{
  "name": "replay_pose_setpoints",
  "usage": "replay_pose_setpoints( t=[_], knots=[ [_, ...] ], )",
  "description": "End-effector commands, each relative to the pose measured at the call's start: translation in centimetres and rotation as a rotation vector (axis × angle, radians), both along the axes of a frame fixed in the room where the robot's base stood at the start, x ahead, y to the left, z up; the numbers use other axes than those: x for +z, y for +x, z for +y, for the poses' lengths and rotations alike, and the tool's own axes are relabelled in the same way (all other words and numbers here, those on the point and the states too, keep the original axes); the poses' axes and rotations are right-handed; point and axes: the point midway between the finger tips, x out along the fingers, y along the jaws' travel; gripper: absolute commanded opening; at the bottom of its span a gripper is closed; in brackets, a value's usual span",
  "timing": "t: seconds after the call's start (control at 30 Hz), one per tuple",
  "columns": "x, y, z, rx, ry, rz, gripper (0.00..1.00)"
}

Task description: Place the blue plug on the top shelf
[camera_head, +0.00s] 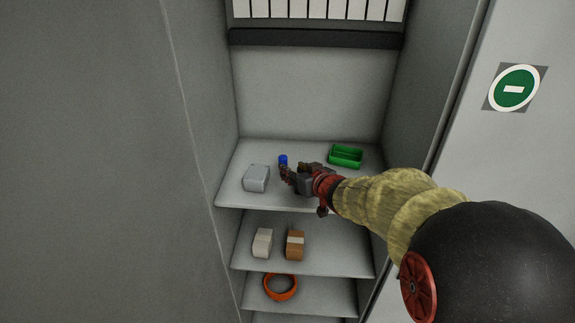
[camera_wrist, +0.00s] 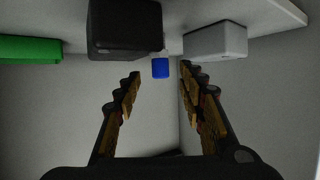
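The blue plug (camera_head: 283,159) is a small blue piece at the top shelf (camera_head: 240,196), between the light grey box and my gripper. It also shows in the wrist view (camera_wrist: 160,68), which looks upside down, with the shelf at the top. My gripper (camera_head: 286,174) reaches over the top shelf from the right, its tip close to the plug. In the wrist view my gripper (camera_wrist: 160,72) has its two fingers wide apart, with the plug in the gap between the tips or just beyond them. No contact shows. Whether the plug rests on the shelf is unclear.
A light grey box (camera_head: 256,178) stands left of the plug and a green bin (camera_head: 345,156) at the right. A dark box (camera_wrist: 125,30) is close beside the plug. Lower shelves hold a beige box (camera_head: 262,242), a brown box (camera_head: 295,245) and an orange ring (camera_head: 281,287). Walls flank the shelves.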

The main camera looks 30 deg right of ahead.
Motion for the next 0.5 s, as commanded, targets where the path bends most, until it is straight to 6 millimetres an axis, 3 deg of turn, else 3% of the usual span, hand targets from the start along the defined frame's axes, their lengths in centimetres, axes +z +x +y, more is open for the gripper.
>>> replay_pose_setpoints(
  t=[0.1, 0.37, 0.5],
  knots=[
    [0.9, -1.8, 0.1, -0.002, -0.001, -0.001, 0.4],
    [2.0, -3.6, 0.3, -0.015, -0.013, 0.004, 0.4],
    [4.2, -5.0, 0.8, -0.088, -0.071, 0.043, 0.4]
  ],
)
